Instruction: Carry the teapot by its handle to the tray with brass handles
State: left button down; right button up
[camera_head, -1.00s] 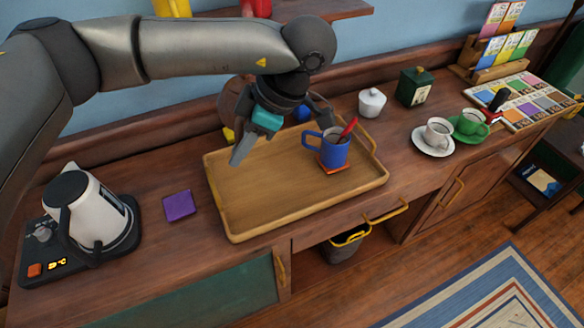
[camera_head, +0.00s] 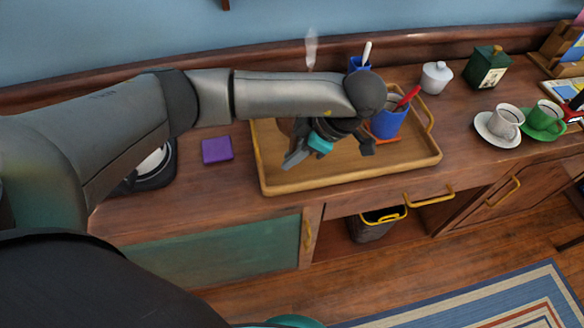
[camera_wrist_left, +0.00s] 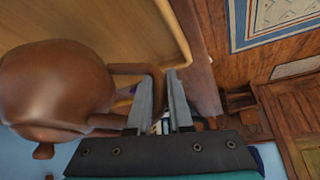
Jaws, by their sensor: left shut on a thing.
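The brown teapot (camera_wrist_left: 50,85) fills the left of the left wrist view, with its handle (camera_wrist_left: 135,70) reaching to my fingers. My left gripper (camera_wrist_left: 160,95) is shut on that handle. In the head view the left gripper (camera_head: 325,152) is over the tray with brass handles (camera_head: 350,181), and only a sliver of the teapot (camera_head: 286,127) shows behind it. The tray's wooden floor (camera_wrist_left: 130,25) also shows beyond the teapot in the wrist view. I cannot tell whether the teapot touches the tray. My right gripper is out of view.
A blue mug (camera_head: 388,124) with a red spoon stands at the tray's right. A blue cup (camera_head: 358,63) is behind the tray. A purple cloth (camera_head: 217,150) lies left of it. A white lidded pot (camera_head: 436,77) and cups (camera_head: 504,122) are to the right. My arm partly hides the kettle base (camera_head: 155,168).

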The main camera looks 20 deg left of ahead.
pick_arm(q)
jog(key=shift+f+b, duration=0.65)
jog(key=shift+f, duration=1.25)
jog(key=c, duration=1.1)
grip_release()
jog(key=shift+r, duration=0.2)
jog(key=s+p+v, duration=0.1)
jog(key=p+v, duration=0.2)
jog(key=v, duration=0.8)
jog(key=shift+w+d+r, duration=0.2)
jog(key=shift+w+r, duration=0.1)
jog(key=shift+w, duration=0.15)
